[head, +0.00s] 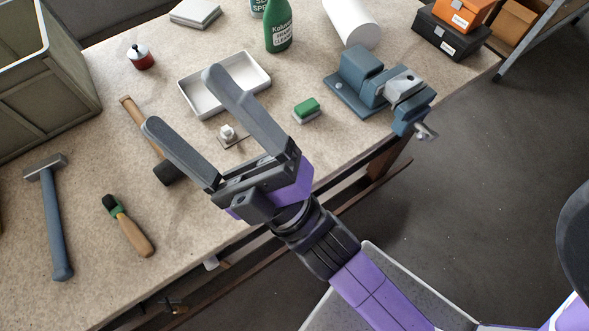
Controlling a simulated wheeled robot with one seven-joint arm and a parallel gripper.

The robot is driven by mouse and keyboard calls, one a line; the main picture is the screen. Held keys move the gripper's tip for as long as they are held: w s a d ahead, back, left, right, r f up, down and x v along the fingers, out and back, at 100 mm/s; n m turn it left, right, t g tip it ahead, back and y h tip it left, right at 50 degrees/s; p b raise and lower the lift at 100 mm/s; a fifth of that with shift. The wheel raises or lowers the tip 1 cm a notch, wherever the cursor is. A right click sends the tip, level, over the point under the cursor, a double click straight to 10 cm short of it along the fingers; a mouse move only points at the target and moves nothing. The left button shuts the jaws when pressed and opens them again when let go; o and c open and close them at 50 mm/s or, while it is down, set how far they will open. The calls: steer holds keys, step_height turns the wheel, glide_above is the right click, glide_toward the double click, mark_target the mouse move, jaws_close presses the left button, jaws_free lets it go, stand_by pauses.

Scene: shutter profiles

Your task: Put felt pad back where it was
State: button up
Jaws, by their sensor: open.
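My gripper (184,99) is open above the workbench, its two dark fingers spread wide with nothing held between them. I cannot tell for sure which thing is the felt pad. A small thin beige square (239,142) lies on the bench between the fingers, with a small white fitting (228,132) on it. A green-topped block with a pale base (306,111) lies right of the gripper. A flat grey square piece (195,13) lies at the back edge. The right finger hides part of a shallow white tray (187,99).
A wooden-handled mallet (131,111) lies partly behind the left finger. A hammer (55,220) and a wooden-handled tool (131,232) lie at left. A bin (50,85) fills the upper left.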

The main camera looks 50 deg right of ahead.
steer(key=s+d+f+m+g+h, duration=0.2)
steer(key=s+d+f+m+g, duration=0.2)
steer(key=f, duration=0.7)
steer(key=s+d+f+m+g+h, duration=0.1)
steer(key=s+d+f+m+g, duration=0.4)
steer(key=s+f+m+g, duration=0.3)
steer(key=s+f+m, duration=0.2)
steer(key=s+f, duration=0.2)
steer(key=s, duration=0.1)
steer(key=shift+s+h, duration=0.2)
steer(key=shift+h, duration=0.2)
